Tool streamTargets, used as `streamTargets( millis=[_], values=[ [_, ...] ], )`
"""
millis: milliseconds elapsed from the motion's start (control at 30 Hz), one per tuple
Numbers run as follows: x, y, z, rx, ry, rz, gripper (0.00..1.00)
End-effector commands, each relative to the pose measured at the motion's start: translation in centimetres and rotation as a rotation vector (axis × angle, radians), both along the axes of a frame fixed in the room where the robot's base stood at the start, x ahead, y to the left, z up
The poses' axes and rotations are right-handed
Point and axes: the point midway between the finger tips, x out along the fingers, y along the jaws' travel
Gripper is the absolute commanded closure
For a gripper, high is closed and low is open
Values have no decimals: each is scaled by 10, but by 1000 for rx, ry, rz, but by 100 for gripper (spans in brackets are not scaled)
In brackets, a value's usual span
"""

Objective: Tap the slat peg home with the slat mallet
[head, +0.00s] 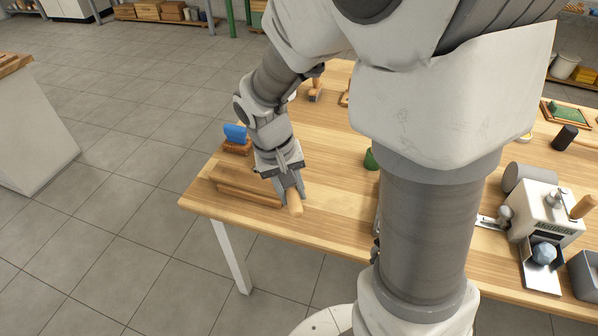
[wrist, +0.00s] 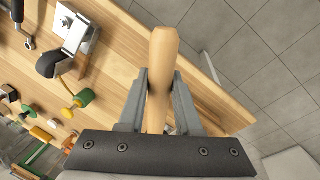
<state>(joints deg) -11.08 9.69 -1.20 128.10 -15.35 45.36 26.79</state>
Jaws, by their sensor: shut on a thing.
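My gripper (head: 289,190) is low over the near left part of the wooden table. Its fingers are shut on a light wooden rod, which looks like the slat mallet's handle (head: 295,205). In the wrist view the handle (wrist: 164,55) runs between the two fingers (wrist: 159,98) and sticks out beyond them. A mallet head cannot be made out. A low wooden slat piece (head: 248,194) lies just left of my gripper near the table's front edge. The slat peg cannot be picked out in either view.
A blue piece on a wooden block (head: 236,144) stands behind the slat, at the table's left edge. A green cylinder (head: 371,158) stands right of my gripper, partly behind my arm. A white machine (head: 543,215) stands far right. Bare table (head: 330,215) lies right of the gripper.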

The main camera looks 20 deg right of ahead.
Motion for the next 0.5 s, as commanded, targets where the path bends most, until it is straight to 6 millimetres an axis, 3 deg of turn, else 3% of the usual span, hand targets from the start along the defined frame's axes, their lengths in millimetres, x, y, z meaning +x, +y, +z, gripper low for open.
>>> streamTargets(
  millis=[500],
  values=[
    [-5,1,7,0,-4,-6,100]
  ],
)
